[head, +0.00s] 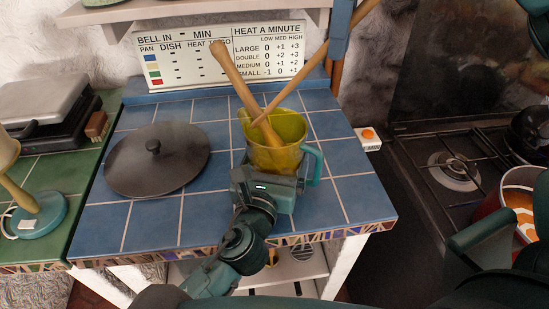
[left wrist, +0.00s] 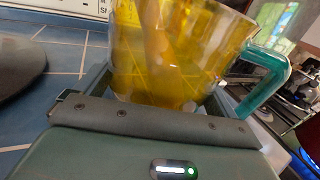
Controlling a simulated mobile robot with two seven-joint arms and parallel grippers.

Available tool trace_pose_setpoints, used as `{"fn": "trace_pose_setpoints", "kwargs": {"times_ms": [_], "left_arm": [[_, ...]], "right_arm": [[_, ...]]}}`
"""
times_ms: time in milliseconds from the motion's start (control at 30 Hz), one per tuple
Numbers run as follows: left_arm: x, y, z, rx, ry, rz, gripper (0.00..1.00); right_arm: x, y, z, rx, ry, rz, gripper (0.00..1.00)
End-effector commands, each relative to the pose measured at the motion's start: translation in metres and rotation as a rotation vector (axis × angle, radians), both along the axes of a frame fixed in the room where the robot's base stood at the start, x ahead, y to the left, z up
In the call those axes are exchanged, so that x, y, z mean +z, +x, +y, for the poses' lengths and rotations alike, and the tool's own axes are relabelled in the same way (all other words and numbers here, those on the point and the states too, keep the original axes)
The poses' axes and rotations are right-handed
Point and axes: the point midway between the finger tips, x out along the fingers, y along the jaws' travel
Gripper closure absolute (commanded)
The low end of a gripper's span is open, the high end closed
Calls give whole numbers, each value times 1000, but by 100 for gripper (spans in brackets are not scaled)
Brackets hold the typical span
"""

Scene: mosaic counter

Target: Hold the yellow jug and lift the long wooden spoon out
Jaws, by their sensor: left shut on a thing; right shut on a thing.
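The yellow jug (head: 262,155), see-through with a teal handle (head: 314,165), stands upright on the blue tiled counter. My left gripper (head: 270,172) is shut on its near side; the jug also fills the left wrist view (left wrist: 175,55). A long thin wooden spoon handle (head: 292,84) slants from the jug's mouth up to the right and leaves the top of the head view. A thicker wooden utensil (head: 233,72) leans left in the jug. Green parts of my right gripper or arm (head: 537,22) show at the top right; its fingertips and the spoon's far end are outside the picture.
A dark round lid (head: 157,172) lies on the counter (head: 215,120) left of the jug. A sign (head: 225,55) stands behind. A small white box with an orange button (head: 368,138) is right. A stove (head: 445,190) with a pot (head: 520,200) is further right.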

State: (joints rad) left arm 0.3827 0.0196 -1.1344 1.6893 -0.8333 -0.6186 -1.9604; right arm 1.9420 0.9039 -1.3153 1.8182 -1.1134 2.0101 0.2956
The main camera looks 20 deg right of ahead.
Motion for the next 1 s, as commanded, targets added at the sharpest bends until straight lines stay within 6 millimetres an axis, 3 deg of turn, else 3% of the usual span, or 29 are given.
{"fn": "trace_pose_setpoints", "kwargs": {"times_ms": [533, 900, 933, 1000], "left_arm": [[1, 0, 0, 1, -1, -2, 18], [1, 0, 0, 1, -1, -2, 18], [1, 0, 0, 1, -1, -2, 5], [1, 0, 0, 1, -1, -2, 0]], "right_arm": [[44, 0, 0, 1, -1, -2, 100], [51, 0, 0, 0, 1, -1, 100], [51, 0, 0, 0, 1, -1, 100], [51, 0, 0, 0, 1, -1, 100]]}}
